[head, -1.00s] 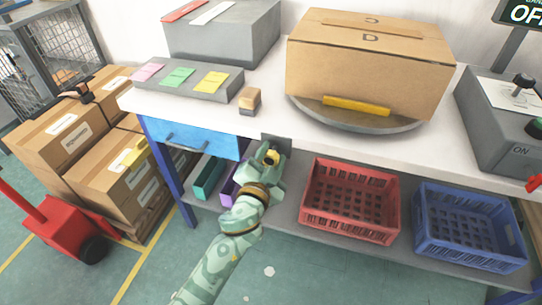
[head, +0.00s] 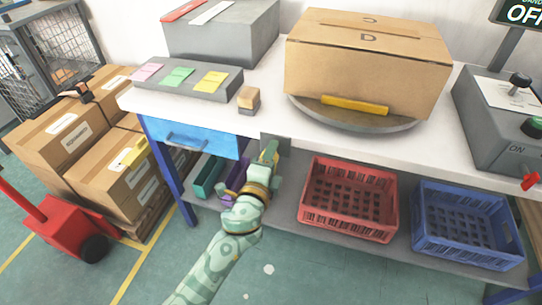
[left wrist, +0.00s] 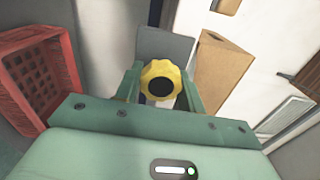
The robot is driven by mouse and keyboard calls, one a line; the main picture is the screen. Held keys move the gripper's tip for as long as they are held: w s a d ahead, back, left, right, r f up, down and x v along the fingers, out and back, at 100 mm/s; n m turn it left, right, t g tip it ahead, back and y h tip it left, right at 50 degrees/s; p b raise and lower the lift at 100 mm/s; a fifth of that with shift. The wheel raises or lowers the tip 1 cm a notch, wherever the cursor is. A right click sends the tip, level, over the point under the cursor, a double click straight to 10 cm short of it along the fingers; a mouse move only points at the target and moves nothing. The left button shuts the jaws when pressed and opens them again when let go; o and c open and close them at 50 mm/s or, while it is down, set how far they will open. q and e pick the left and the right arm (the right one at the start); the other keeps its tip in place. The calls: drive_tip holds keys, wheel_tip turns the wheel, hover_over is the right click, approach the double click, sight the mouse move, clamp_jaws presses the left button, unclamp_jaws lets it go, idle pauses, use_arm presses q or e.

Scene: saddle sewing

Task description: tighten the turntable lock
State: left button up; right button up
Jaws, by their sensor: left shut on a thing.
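The turntable lock is a yellow lobed knob with a dark centre (left wrist: 160,83), seen in the left wrist view. It is by a grey plate (head: 284,144) at the bench's front edge. My left gripper (head: 270,152) is shut on the knob, with one green finger on each side of it in the left wrist view (left wrist: 160,90). In the head view the gripper hides the knob. The grey turntable (head: 375,123) stands on the bench with a large cardboard box (head: 365,70) and a yellow bar (head: 355,105) on it. My right gripper is not in view.
A red crate (head: 350,198) and a blue crate (head: 468,228) stand on the shelf below the bench. A small wooden block (head: 249,99) sits near the edge, left of the turntable. A blue drawer (head: 195,138) is left of my gripper. A control box (head: 500,115) stands at right.

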use_arm(q)
drive_tip(key=shift+f+m, duration=0.15)
drive_tip(key=shift+m, duration=0.85)
drive_tip(key=o, duration=1)
drive_tip(key=shift+s, duration=0.1)
